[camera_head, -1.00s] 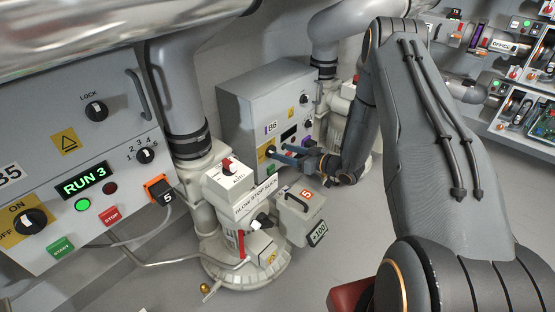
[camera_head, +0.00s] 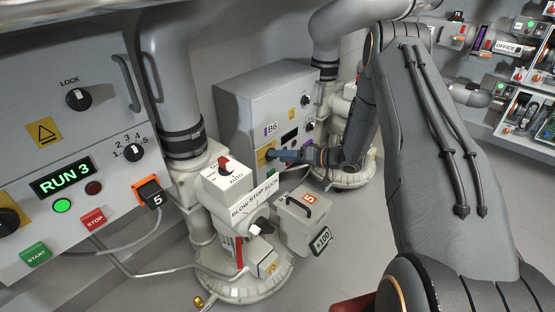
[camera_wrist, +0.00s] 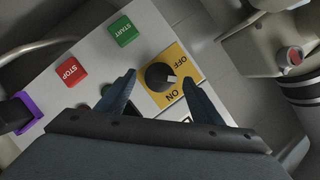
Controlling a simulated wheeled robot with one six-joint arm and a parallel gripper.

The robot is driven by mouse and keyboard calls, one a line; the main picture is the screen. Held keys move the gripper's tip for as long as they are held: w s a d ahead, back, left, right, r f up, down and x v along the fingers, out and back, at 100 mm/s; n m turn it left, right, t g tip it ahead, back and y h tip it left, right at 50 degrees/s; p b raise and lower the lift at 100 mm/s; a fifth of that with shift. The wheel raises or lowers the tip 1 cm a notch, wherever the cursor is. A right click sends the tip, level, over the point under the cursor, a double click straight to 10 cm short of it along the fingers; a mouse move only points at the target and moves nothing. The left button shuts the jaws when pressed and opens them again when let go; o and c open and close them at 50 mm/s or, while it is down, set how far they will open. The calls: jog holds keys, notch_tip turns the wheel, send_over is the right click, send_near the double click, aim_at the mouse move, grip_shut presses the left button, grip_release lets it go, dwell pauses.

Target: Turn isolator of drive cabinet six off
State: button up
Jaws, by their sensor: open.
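Drive cabinet six is the grey box labelled B6 (camera_head: 240,84) in the middle of the head view. In the wrist view its isolator (camera_wrist: 160,76) is a round black knob on a yellow plate (camera_wrist: 186,62) marked OFF and ON. The knob's pale mark lies toward the right, between the two words; I cannot tell which it points at. My gripper (camera_wrist: 156,84) is open, with one blue finger on each side of the knob. I cannot tell whether the fingers touch it. In the head view my gripper (camera_head: 272,156) is at the cabinet's front and hides the knob.
A nearer cabinet showing RUN 3 (camera_head: 62,178) stands at left. A blower base (camera_head: 245,280) and a grey box marked 5 (camera_head: 302,222) stand between.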

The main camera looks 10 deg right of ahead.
jog(key=shift+x, duration=0.85)
